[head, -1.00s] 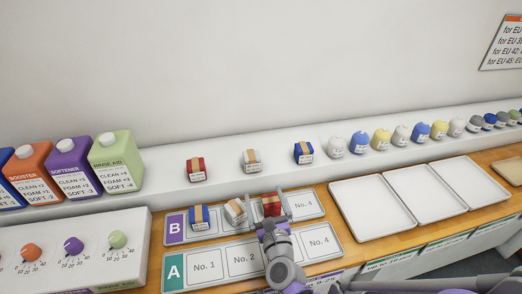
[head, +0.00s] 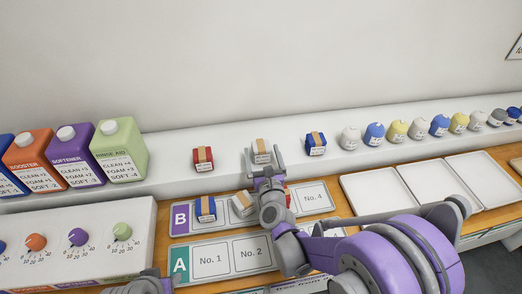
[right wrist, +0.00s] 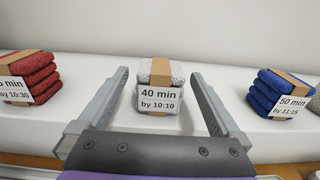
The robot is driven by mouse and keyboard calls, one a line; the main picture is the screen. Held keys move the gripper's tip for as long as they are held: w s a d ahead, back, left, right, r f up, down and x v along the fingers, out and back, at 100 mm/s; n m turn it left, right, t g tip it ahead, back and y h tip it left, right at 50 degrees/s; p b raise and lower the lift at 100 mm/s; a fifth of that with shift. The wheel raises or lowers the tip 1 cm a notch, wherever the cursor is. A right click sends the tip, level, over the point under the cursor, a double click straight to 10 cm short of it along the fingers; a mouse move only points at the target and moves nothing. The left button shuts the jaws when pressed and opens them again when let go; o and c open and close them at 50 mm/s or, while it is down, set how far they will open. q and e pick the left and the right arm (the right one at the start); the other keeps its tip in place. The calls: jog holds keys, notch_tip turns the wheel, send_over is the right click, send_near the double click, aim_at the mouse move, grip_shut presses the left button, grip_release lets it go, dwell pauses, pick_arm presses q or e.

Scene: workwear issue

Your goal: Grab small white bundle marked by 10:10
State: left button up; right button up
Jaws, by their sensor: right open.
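The small white bundle (head: 261,147) stands on the white ledge between a red and a blue bundle. In the right wrist view the white bundle (right wrist: 160,88) has a brown band and a label reading "40 min by 10:10". A second white bundle (head: 241,204) lies in row B of the board below. My left gripper is not clearly in view.
The red bundle (head: 203,158) and blue bundle (head: 316,143) stand on the ledge to either side, with gaps. Another blue bundle (head: 205,208) lies in row B. Coloured bottles (head: 119,150) stand at left, empty trays (head: 381,194) at right.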

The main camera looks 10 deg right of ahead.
jog(key=w, duration=0.2)
jog(key=shift+w, duration=0.3)
jog(key=shift+s, duration=0.1)
jog(key=c, duration=1.4)
